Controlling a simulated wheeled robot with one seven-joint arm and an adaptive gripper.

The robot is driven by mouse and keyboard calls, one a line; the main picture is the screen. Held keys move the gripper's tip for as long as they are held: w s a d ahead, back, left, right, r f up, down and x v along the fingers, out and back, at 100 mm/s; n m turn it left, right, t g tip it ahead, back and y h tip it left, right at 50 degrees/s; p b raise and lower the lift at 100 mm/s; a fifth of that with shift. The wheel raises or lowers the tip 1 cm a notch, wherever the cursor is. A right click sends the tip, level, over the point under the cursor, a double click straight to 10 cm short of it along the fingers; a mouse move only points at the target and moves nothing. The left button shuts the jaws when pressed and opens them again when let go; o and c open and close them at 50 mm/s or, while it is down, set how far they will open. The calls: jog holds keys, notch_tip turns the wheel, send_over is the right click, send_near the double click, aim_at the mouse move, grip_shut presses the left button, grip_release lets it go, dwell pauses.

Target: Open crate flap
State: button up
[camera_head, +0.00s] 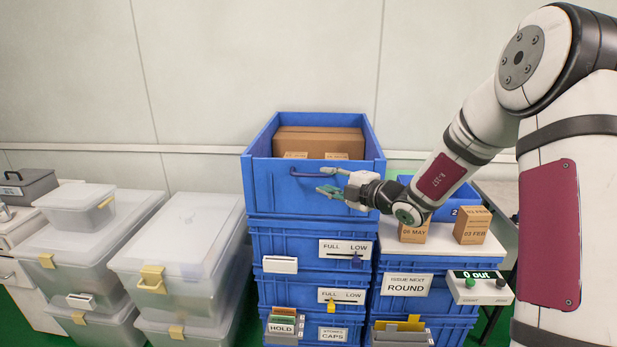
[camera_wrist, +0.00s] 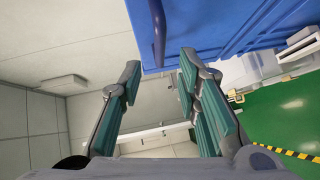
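The top blue crate (camera_head: 262,180) stands on a stack of blue crates, and its front flap carries a blue bar handle (camera_head: 305,174). Cardboard boxes (camera_head: 318,143) show inside it. My gripper (camera_head: 326,181) is in front of the flap, at the right part of the handle, with its fingers apart. In the wrist view my open gripper (camera_wrist: 160,70) has teal pads, and the handle (camera_wrist: 158,32) shows between the fingertips in the picture, nothing clamped. The blue flap (camera_wrist: 200,25) fills the top right there. Whether the pads touch the handle I cannot tell.
Clear lidded bins (camera_head: 175,240) stand to the left. To the right, small cardboard boxes (camera_head: 473,226) and a counter box reading "0 out" (camera_head: 478,290) sit near my arm. Label holders (camera_head: 280,265) stick out below the top crate. The space above the crate is free.

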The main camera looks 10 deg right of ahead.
aim_at(312, 176)
jog(key=x, duration=0.7)
jog(key=shift+w+a+b, duration=0.1)
jog(key=shift+w+b, duration=0.2)
grip_shut()
